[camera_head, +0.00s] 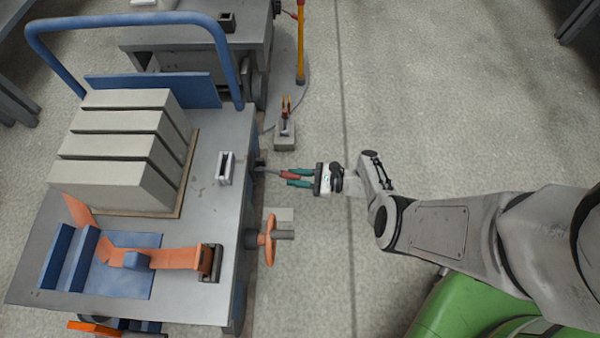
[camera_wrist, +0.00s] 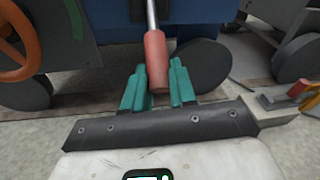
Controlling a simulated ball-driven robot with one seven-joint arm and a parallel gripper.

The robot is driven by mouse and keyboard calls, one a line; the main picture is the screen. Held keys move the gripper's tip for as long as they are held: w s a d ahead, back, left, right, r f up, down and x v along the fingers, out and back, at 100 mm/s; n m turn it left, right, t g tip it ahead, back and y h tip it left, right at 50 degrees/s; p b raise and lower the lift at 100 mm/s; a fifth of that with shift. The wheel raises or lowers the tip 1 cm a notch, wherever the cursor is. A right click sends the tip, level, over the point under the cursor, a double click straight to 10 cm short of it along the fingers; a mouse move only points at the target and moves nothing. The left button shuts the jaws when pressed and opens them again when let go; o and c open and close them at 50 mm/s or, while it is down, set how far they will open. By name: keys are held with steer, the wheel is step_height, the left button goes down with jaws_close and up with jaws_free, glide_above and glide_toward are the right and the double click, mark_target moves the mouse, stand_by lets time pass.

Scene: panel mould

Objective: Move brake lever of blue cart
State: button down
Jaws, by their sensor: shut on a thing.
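The blue cart (camera_head: 225,215) stands at the left of the head view, with a blue push rail and a grey top. Its brake lever (camera_head: 287,174), a metal rod with a red grip, sticks out from the cart's right side. In the wrist view the red grip (camera_wrist: 156,60) lies between the green fingers. My gripper (camera_head: 286,178) is shut on the lever's red grip, beside the cart. It also shows in the wrist view (camera_wrist: 159,88), with a finger on each side of the grip. The far end of the rod is hidden at the cart's side.
An orange handwheel (camera_head: 268,240) is on the cart's side just below the lever in the head view. A small grey pedestal with a red-tipped lever (camera_head: 285,132) stands above it. Grey panels (camera_head: 120,150) lie on the cart.

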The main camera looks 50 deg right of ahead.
steer(key=shift+w+a+r, duration=0.1)
steer(key=c, duration=0.9)
jaws_free()
steer(key=v, duration=1.1)
steer(key=shift+p, duration=0.35)
